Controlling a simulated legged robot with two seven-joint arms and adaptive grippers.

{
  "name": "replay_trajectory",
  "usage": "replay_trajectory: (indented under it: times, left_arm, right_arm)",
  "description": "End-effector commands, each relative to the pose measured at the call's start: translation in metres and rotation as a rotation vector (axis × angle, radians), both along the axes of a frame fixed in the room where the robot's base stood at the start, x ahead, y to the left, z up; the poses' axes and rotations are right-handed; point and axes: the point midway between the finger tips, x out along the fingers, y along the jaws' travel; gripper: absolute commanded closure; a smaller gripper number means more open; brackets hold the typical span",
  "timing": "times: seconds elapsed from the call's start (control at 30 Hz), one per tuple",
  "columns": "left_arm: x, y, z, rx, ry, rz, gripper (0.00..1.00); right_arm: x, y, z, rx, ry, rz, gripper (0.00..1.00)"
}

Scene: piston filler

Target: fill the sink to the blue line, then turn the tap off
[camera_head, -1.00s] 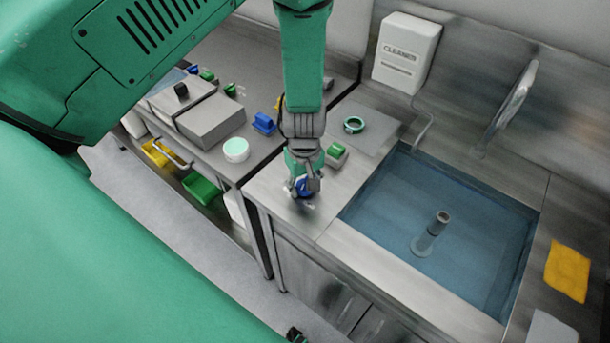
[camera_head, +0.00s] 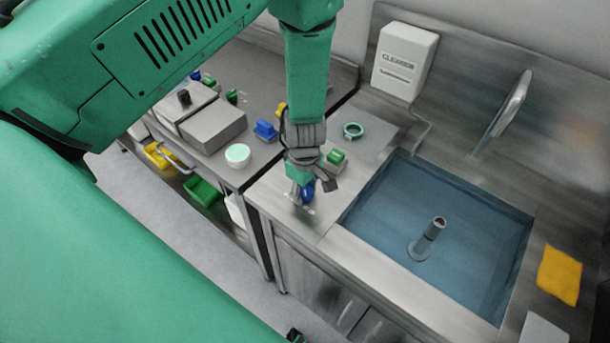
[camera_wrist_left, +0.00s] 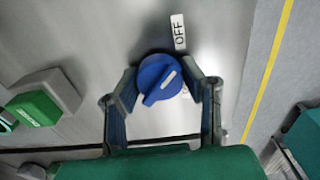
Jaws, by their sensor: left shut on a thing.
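The blue tap knob (camera_head: 308,192) is on the steel counter left of the sink (camera_head: 380,265). My left gripper (camera_head: 303,192) comes down over it and is shut on it. In the left wrist view, its two fingers (camera_wrist_left: 164,108) stand on either side of the knob (camera_wrist_left: 158,80). The knob's white mark slants up and right, and an OFF label (camera_wrist_left: 179,32) lies just beyond the knob. Blue-tinted water (camera_head: 460,225) stands in the sink around an upright grey pipe (camera_head: 430,238). I cannot make out a blue line. My right gripper is not in view.
A green block (camera_head: 335,158) and a green ring (camera_head: 353,130) are near the gripper. A white cleaner dispenser (camera_head: 405,60) hangs behind. A curved metal spout (camera_head: 505,112) rises at the back. A yellow cloth (camera_head: 560,275) lies right of the sink.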

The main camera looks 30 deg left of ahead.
Motion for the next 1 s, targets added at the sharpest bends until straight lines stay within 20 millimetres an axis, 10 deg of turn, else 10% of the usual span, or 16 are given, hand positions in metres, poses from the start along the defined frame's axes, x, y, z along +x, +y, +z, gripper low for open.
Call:
replay_trajectory:
  times: [0.27, 0.3, 0.33, 0.73, 1.0]
  left_arm:
    - [0.004, 0.0, 0.001, 0.001, -0.008, 0.003, 0.93]
    - [0.004, 0.0, 0.001, 0.001, -0.008, 0.003, 0.54]
    - [0.004, 0.0, 0.001, 0.001, -0.008, 0.003, 0.44]
    - [0.002, 0.0, 0.006, 0.001, -0.004, 0.0, 0.44]
    - [0.003, 0.0, 0.055, 0.002, -0.008, -0.001, 0.44]
  right_arm:
    - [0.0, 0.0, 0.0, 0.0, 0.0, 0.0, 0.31]
    - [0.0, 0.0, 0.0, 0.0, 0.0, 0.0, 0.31]
    - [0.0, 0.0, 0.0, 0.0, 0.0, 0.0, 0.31]
    - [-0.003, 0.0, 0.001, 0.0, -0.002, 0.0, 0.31]
    - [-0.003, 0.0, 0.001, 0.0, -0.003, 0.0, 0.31]
